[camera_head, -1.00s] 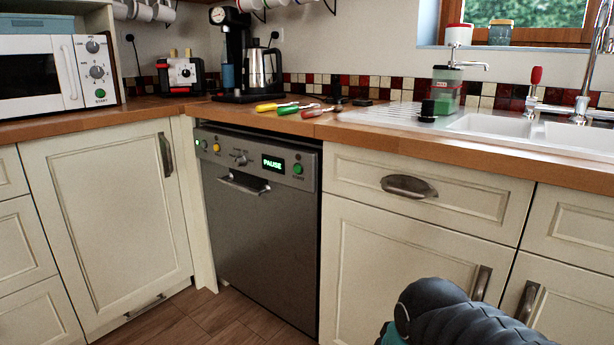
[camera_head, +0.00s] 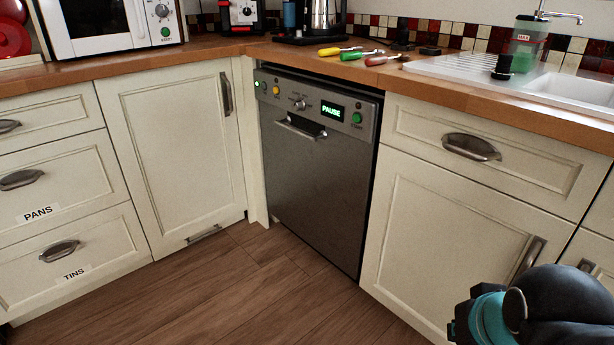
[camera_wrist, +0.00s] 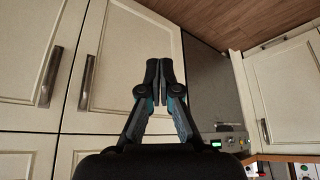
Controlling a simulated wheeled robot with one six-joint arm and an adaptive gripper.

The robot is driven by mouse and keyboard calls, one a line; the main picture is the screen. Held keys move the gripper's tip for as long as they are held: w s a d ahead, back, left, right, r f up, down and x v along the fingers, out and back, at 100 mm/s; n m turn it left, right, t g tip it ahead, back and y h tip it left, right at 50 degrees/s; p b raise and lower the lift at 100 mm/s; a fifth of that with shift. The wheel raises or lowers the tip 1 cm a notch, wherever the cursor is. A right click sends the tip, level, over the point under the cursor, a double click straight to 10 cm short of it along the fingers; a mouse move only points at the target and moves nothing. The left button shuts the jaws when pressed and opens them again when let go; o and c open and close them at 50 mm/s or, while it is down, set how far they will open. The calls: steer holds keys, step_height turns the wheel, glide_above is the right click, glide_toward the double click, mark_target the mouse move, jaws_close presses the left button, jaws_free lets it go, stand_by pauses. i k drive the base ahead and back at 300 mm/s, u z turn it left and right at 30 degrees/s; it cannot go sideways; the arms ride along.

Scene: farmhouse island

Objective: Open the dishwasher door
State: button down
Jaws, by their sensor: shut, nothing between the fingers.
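The dishwasher (camera_head: 315,175) is a dark steel front under the counter, at the middle of the head view. Its door is shut. A bar handle (camera_head: 300,128) sits in a recess near the top, below a panel (camera_head: 316,104) with a green "PAUSE" display and knobs. In the head view only part of my arm shows, at the bottom right; the fingers are out of sight.
Cream cabinets with handles flank the dishwasher, with drawers labelled "PANS" (camera_head: 40,213) and "TINS" (camera_head: 75,272) at left. Screwdriver-like tools (camera_head: 340,51) lie on the wooden counter (camera_head: 230,45) above, near a sink (camera_head: 580,90). The wooden floor (camera_head: 235,290) in front is clear.

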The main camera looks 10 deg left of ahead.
mark_target(320, 170)
steer(key=k, duration=0.45)
steer(key=u, duration=0.95)
steer(key=i, duration=1.2)
steer(key=z, duration=0.95)
